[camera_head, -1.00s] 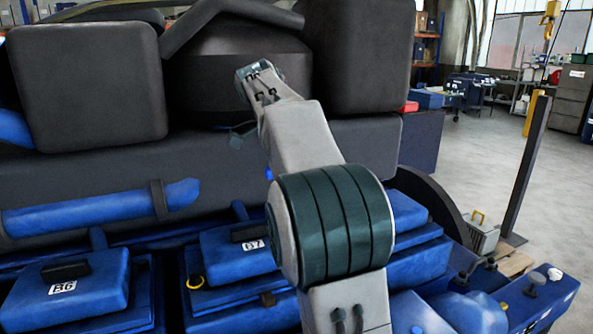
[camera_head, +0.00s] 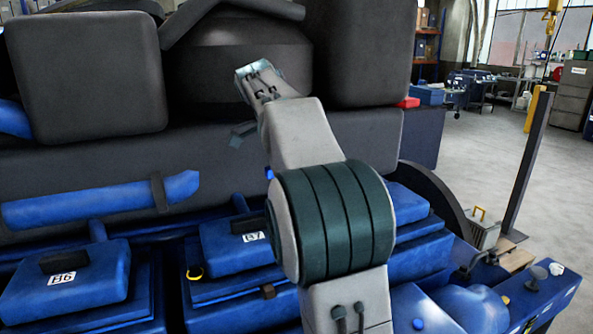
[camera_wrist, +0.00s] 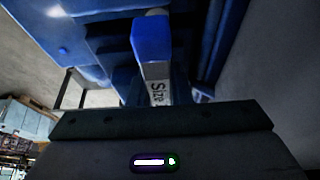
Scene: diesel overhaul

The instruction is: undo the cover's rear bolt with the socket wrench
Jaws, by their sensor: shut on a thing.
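In the wrist view my gripper (camera_wrist: 158,108) is shut on a tool with a blue block-like part and a pale strip lettered "Size", which I take to be the socket wrench (camera_wrist: 152,42). The tool points away from my gripper, and its far end is not clear. In the head view my arm reaches up over the engine and hides most of what lies behind it. Another blue cover (camera_head: 100,290) is labelled B6. I cannot make out the rear bolt or whether the wrench touches it.
Large dark engine housings (camera_head: 85,75) rise behind the covers. A blue pipe (camera_head: 90,205) runs along the left. A dark post (camera_head: 525,165) stands to the right, with open grey floor (camera_head: 475,150) near it.

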